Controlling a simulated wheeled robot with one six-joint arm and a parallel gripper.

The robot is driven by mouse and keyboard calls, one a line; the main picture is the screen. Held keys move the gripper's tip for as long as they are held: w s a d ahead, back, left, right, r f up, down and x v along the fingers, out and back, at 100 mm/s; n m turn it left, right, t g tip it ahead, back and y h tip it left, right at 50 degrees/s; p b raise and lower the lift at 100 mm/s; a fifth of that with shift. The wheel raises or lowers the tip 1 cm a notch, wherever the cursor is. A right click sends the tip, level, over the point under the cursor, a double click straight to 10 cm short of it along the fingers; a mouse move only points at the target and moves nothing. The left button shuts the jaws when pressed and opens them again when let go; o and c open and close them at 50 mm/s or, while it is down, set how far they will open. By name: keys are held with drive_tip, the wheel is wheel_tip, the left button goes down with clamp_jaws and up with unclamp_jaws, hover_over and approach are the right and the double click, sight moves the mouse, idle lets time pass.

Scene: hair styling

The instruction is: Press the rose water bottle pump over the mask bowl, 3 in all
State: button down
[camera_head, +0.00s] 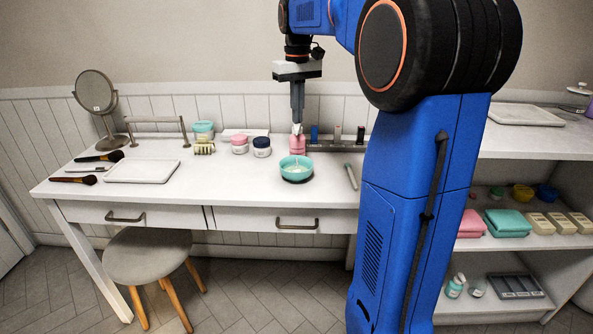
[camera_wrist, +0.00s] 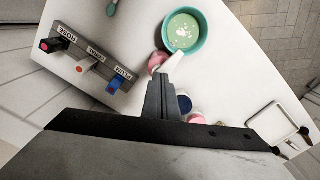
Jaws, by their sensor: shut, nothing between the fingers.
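The pink rose water bottle (camera_head: 297,146) stands upright on the white table, just behind the teal mask bowl (camera_head: 296,176). In the wrist view its pink body (camera_wrist: 155,61) is partly hidden, and its white pump nozzle (camera_wrist: 174,62) points toward the bowl (camera_wrist: 199,34). The bowl holds pale green mask with whitish spots in it. My gripper (camera_head: 297,122) points straight down with shut, empty fingers directly above the pump head. The fingertips (camera_wrist: 162,80) appear at or very near the pump top; I cannot tell whether they touch or press it.
A grey rack (camera_head: 335,146) with several labelled coloured items stands right of the bottle. Pink (camera_head: 240,144) and dark blue (camera_head: 262,147) jars stand to the left. A green stick (camera_head: 351,176) lies right of the bowl. A white tray (camera_head: 143,171) lies farther left.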

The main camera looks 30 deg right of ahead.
drive_tip(key=shift+r, duration=1.15)
drive_tip(key=shift+f, duration=0.35)
drive_tip(key=shift+f, duration=0.85)
drive_tip(key=shift+r, duration=1.2)
drive_tip(key=shift+f, duration=0.2)
